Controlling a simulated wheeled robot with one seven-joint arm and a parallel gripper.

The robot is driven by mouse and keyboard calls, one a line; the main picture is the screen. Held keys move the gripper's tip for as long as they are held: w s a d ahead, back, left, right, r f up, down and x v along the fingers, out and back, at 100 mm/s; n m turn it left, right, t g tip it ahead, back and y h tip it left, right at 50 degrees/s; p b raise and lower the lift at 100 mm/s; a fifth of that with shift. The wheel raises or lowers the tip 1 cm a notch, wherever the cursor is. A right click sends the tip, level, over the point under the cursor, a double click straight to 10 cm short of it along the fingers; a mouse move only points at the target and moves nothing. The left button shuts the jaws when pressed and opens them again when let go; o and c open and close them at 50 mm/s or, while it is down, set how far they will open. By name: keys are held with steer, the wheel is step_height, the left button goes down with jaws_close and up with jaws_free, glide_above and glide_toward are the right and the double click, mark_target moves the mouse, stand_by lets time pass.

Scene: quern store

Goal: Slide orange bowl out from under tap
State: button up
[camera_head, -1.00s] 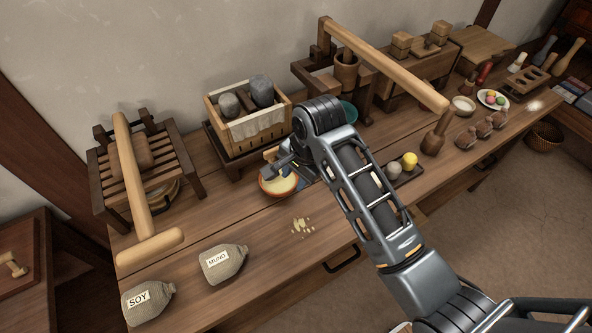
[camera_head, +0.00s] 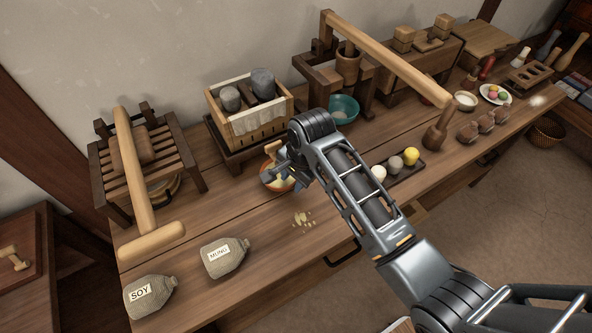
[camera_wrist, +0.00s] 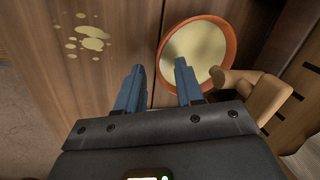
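The orange bowl (camera_head: 287,189), with pale yellow contents, stands on the bench in front of the slatted box. In the wrist view the orange bowl (camera_wrist: 232,62) sits close beside a wooden tap (camera_wrist: 258,92). My gripper (camera_wrist: 157,68) is open, its two blue fingers apart. The right finger overlaps the bowl's inside and the left finger is outside it, with the near rim between them in the picture. Contact cannot be told. In the head view my gripper (camera_head: 276,174) covers part of the bowl, and the tap is largely hidden.
The slatted box (camera_head: 255,125) holding grey stones stands behind the bowl. Yellow spilled bits (camera_head: 303,219) lie in front. A dark tray (camera_head: 405,171) with several balls is to the right, and a teal bowl (camera_head: 343,108) behind. The MUNG sack (camera_head: 224,258) lies front left.

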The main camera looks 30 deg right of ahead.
steer(key=shift+x, duration=0.75)
jaws_close()
